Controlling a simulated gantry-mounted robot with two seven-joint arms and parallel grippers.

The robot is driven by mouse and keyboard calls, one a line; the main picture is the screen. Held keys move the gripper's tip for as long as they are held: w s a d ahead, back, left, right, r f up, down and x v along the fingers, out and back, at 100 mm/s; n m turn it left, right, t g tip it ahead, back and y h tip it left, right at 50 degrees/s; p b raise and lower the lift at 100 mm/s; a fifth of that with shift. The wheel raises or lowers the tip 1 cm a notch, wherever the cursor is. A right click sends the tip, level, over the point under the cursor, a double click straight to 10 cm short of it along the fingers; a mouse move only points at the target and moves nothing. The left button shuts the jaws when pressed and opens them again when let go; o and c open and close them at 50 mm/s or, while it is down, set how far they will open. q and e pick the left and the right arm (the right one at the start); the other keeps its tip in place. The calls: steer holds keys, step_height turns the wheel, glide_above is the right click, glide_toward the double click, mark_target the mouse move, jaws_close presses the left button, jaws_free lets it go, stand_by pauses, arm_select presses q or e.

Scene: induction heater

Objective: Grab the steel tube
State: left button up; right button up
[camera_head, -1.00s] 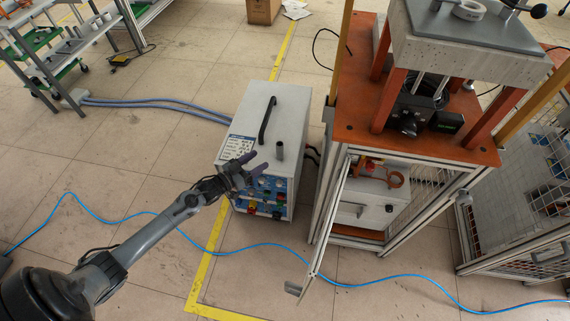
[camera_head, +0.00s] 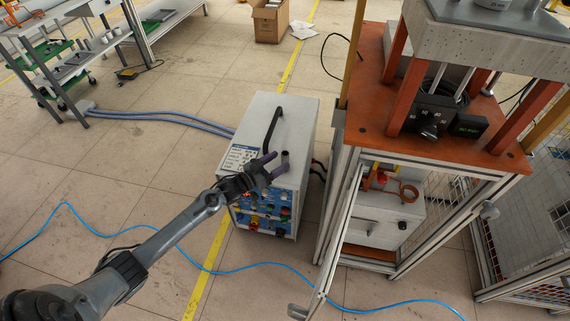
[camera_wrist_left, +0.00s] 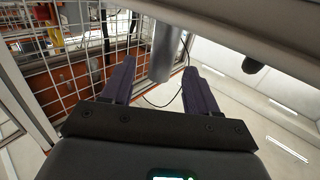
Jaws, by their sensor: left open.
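No contact is visible. My right gripper is not in view.
The white heater unit (camera_head: 262,120) has a black handle (camera_head: 271,128) behind the tube. An orange-topped press frame (camera_head: 375,105) with an open door stands to the right. A blue hose (camera_head: 150,236) crosses the floor. A shelf rack (camera_head: 90,50) and a cardboard box (camera_head: 270,20) stand farther back.

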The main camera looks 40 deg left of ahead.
mark_target(285, 157)
arm_select(q)
steer(key=b+x, duration=0.2)
steer(key=x, duration=0.1)
steer(key=shift+w, duration=0.65)
steer(key=shift+s+d, duration=0.1)
steer(key=shift+c, duration=0.5)
steer(key=shift+r, duration=0.1)
jaws_close()
